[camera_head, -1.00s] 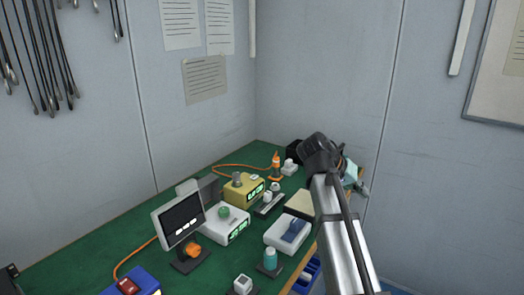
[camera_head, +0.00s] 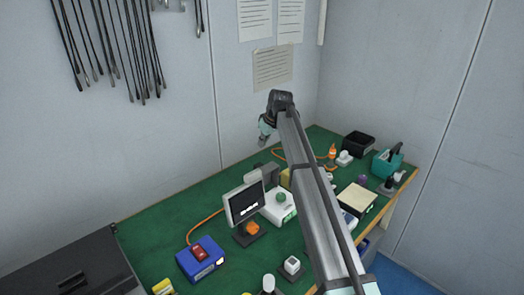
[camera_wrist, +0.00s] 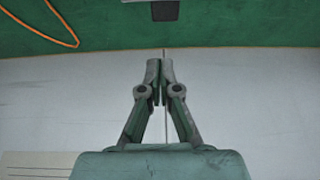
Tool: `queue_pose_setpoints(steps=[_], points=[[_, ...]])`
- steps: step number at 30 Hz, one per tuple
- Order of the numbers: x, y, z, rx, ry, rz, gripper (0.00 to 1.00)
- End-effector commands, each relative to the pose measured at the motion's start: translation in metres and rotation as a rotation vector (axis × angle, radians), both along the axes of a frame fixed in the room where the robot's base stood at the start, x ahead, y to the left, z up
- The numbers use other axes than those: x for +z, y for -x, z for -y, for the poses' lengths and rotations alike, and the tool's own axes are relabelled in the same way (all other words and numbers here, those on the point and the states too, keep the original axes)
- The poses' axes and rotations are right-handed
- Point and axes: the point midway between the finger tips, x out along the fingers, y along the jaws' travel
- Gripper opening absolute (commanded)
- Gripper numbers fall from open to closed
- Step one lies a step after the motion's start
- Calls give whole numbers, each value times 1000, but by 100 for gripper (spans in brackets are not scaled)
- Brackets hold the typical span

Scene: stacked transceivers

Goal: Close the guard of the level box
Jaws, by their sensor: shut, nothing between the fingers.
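A blue box (camera_head: 202,260) with a red raised part (camera_head: 199,252) on top and a small lit display sits at the front left of the green table. A white box with a green knob (camera_head: 280,202) stands further back. A yellow box (camera_head: 285,179) is mostly hidden behind my arm. I cannot tell which one is the level box, or how its guard stands. My gripper (camera_head: 264,138) is high, near the back wall, apart from all boxes. In the wrist view my gripper (camera_wrist: 160,76) is shut and empty, its fingertips together.
A small screen on a stand (camera_head: 245,204) is beside the white box. A black case (camera_head: 75,268) fills the front left. A teal holder (camera_head: 387,162) and black bin (camera_head: 358,144) stand at the back right. Green table (camera_head: 150,232) is bare left of the blue box.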

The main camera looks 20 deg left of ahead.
Motion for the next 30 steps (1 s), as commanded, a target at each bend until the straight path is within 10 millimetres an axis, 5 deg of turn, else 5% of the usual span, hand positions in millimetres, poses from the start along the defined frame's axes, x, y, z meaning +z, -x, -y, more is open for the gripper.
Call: queue_pose_setpoints(steps=[16,21,30], points=[[-84,-18,-33,-3,3,-3,0],[-85,-3,-9,-5,3,-2,0],[-90,3,5,-3,5,-3,0]])
